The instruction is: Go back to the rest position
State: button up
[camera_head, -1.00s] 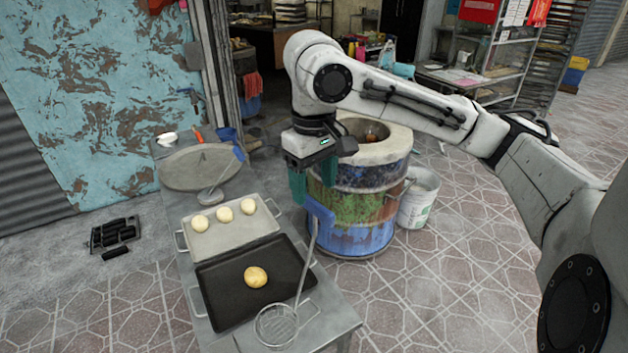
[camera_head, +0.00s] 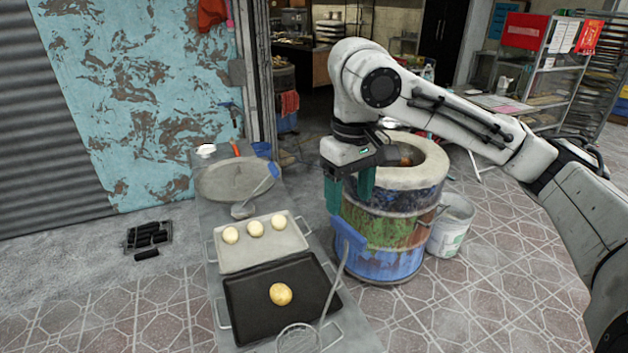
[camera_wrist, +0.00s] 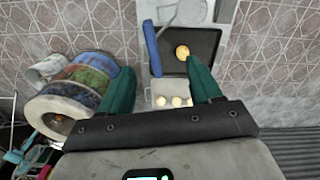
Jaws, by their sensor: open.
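My gripper (camera_head: 350,193) is open and empty, its two green fingers pointing down in the head view. It hangs in the air near the right edge of the metal table (camera_head: 217,272), in front of the barrel oven (camera_head: 392,230). In the wrist view my gripper (camera_wrist: 162,88) shows its fingers spread apart, with the table, trays and a blue handle (camera_wrist: 152,47) beyond them. That blue handle, in the head view (camera_head: 350,235), belongs to a skimmer (camera_head: 298,339) lying on the table's near right side. No part of the gripper appears to touch anything.
A black tray (camera_head: 245,306) holds one golden bun. A light tray (camera_head: 240,258) behind it holds three pale dough balls. A round board (camera_head: 215,182) lies at the table's far end. A white bucket (camera_head: 448,236) stands right of the oven. The tiled floor at right is clear.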

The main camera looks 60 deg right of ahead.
jog(key=w+a+f+n+t+y+b, duration=0.2)
jog(key=w+a+n+t+y, duration=0.3)
jog(key=w+a, duration=0.8)
jog(key=w+a+f+m+t+b, duration=0.1)
jog(key=a+f+m+t, duration=0.1)
jog(key=a+f, duration=0.7)
jog(key=s+f+g+h+b, duration=0.1)
jog(key=s+f, duration=0.5)
jog(key=f, duration=0.5)
jog(key=s+f+g+h+b, duration=0.1)
jog(key=s+f+g, duration=0.1)
jog(key=s+f, duration=0.6)
jog(key=s+d+f+g+h, duration=0.1)
jog(key=s+d+f, duration=0.1)
jog(key=s+f, duration=0.3)
jog(key=s+d+f+g+h, duration=0.2)
jog(key=s+f, duration=0.3)
jog(key=s, duration=0.2)
jog(key=shift+s+d+n, duration=0.2)
jog(key=shift+d+n, duration=0.05)
jog(key=shift+n, duration=0.15)
